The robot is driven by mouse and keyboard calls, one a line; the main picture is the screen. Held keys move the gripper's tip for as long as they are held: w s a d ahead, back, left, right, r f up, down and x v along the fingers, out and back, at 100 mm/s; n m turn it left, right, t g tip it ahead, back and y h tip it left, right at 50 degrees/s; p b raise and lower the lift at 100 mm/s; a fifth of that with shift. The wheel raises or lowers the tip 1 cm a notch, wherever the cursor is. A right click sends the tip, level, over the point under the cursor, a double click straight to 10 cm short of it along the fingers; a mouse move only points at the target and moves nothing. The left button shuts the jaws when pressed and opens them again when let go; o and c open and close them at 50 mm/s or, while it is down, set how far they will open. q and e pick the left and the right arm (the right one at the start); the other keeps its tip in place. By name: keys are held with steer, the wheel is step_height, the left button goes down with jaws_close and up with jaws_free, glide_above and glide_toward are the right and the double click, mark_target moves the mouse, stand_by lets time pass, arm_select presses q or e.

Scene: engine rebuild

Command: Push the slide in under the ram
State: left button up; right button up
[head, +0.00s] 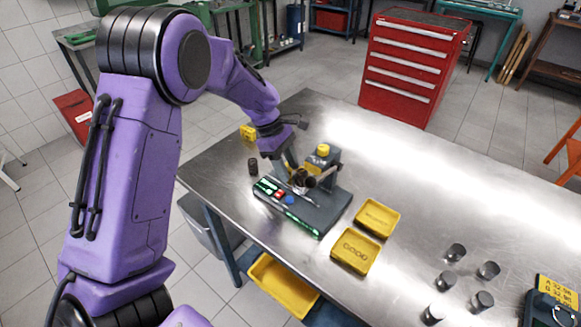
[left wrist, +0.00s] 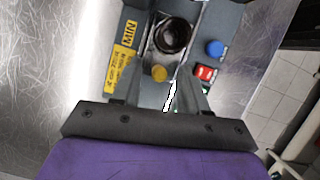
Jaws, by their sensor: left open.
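The press (head: 328,165) stands on a dark grey base (head: 310,217) near the table's left end. A yellow cap tops its ram column. The slide, with a dark round cup (head: 299,179) in it, shows at the front of the column; the cup's open bore (left wrist: 172,36) shows in the left wrist view. A small yellow knob (left wrist: 160,73) is on the slide's near side. My left gripper (head: 291,164) is open and points down at the slide; its fingers (left wrist: 160,82) lie either side of the knob. Whether they touch it I cannot tell. My right gripper is not in view.
A red button (left wrist: 204,72) and blue button (left wrist: 214,48) sit beside the slide. Two yellow trays (head: 355,251) lie to the right. Several grey metal cylinders (head: 456,252) stand further right. A small dark cylinder (head: 253,166) stands left of the base. The table's far middle is clear.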

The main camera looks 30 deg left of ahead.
mark_target(299, 172)
arm_select(q)
steer(key=shift+f, duration=0.15)
jaws_close()
steer(key=d+p, duration=0.3)
steer(key=d, duration=0.1)
steer(key=shift+s+r, duration=0.15)
steer(key=shift+r, duration=0.1)
steer(key=shift+d+f, duration=0.15)
steer(key=shift+d, duration=0.2)
steer(key=shift+f, duration=0.15)
steer(key=shift+c, duration=0.8)
jaws_free()
steer(key=shift+o, duration=0.8)
steer(key=shift+d, duration=0.2)
steer(key=shift+a, duration=0.1)
